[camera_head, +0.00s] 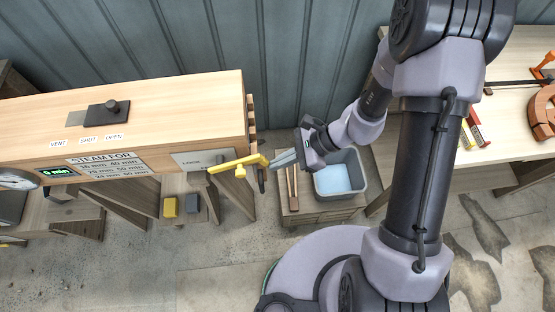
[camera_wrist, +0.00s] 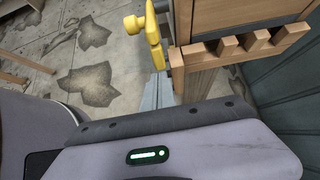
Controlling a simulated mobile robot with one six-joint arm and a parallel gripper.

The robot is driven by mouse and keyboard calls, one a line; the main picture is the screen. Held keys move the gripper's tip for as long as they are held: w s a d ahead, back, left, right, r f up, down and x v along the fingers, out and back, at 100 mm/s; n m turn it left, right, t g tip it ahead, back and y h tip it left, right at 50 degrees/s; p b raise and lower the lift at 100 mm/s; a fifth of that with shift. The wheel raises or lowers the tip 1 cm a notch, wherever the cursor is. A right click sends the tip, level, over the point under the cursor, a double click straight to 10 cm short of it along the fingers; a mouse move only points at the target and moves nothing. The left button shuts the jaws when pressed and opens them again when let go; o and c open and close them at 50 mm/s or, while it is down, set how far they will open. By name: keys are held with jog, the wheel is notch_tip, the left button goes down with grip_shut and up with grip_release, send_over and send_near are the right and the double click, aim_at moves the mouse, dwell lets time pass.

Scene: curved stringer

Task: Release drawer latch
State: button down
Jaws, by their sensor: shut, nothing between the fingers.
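A yellow lever (camera_head: 238,165) sticks out from a pale plate marked LOCK (camera_head: 200,160) at the right end of the long wooden steam box (camera_head: 150,105). My gripper (camera_head: 273,163) is just right of the lever's outer end, with its fingers shut and empty. In the wrist view the yellow lever (camera_wrist: 152,40) stands close beside and beyond my fingertips (camera_wrist: 158,85); I cannot tell whether they touch it. A low wooden cabinet (camera_head: 318,216) stands below my gripper. No separate drawer latch can be made out on it.
A grey tub (camera_head: 341,176) with light blue contents and some wooden sticks (camera_head: 292,186) sit on the low cabinet. Yellow (camera_head: 170,207) and grey (camera_head: 192,203) blocks sit under the steam box.

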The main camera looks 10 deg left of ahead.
aim_at(255, 156)
jog(key=r+h+p, duration=0.1)
jog(key=r+p, duration=0.1)
jog(key=a+r+h+p, duration=0.1)
jog(key=r+h+p, duration=0.1)
jog(key=r, duration=0.1)
jog(key=a+r+t+h+p, duration=0.1)
jog(key=r+h+p, duration=0.1)
jog(key=p, duration=0.1)
jog(key=shift+s+r, duration=0.25)
jog(key=shift+s+a+r+p, duration=0.15)
jog(key=shift+a+r+p, duration=0.6)
jog(key=shift+r+p, duration=0.25)
jog(key=shift+r, duration=0.35)
